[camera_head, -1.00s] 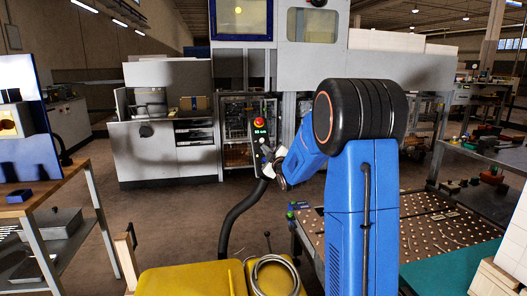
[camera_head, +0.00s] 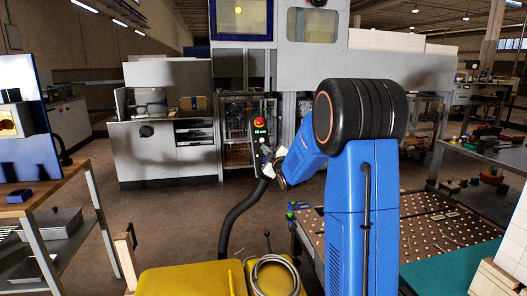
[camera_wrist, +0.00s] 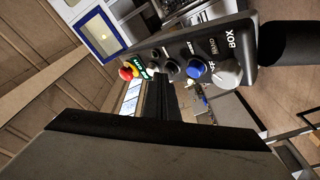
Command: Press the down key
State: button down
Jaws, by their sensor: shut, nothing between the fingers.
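A dark control box (camera_wrist: 240,50) with a red mushroom button (camera_wrist: 126,73), a green label, small black keys (camera_wrist: 169,68), a blue button (camera_wrist: 196,69) and a grey knob (camera_wrist: 227,73) fills the upper part of the wrist view. Its small lettering is too blurred for me to tell which key is the down key. In the head view the box (camera_head: 259,136) hangs upright on a dark hose. My gripper (camera_wrist: 156,84) is shut and empty, its fingertips close to the black keys. I cannot tell whether they touch. In the head view my gripper (camera_head: 267,169) is at the box's lower part.
A pale machine (camera_head: 165,155) stands behind the box. Open floor lies between.

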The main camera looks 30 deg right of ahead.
jog(key=shift+s+a+r, duration=0.1)
jog(key=shift+s+r, duration=0.3)
jog(key=shift+s, duration=0.05)
jog(key=shift+s, duration=0.1)
jog(key=s+r, duration=0.1)
jog(key=s+a+r, duration=0.1)
jog(key=s+r, duration=0.1)
jog(key=shift+s+r, duration=0.1)
jog(key=shift+s, duration=0.15)
dwell(0.4)
jog(key=shift+a, duration=0.1)
dwell(0.6)
jog(key=s+a+f+m+g+y, duration=0.1)
jog(key=s+a+f+m+g, duration=0.2)
jog(key=s+a, duration=0.4)
jog(key=s+a+f+m+g, duration=0.3)
jog(key=s+a+f+g, duration=0.3)
jog(key=s, duration=2)
jog(key=s+a+f+m+g+y, duration=0.1)
jog(key=s+a+f+m+g, duration=0.2)
jog(key=s, duration=1.4)
jog(key=a+f+g, duration=0.2)
jog(key=a+f, duration=0.2)
jog(key=a, duration=0.1)
jog(key=shift+a+y, duration=0.3)
jog(key=shift+a, duration=0.05)
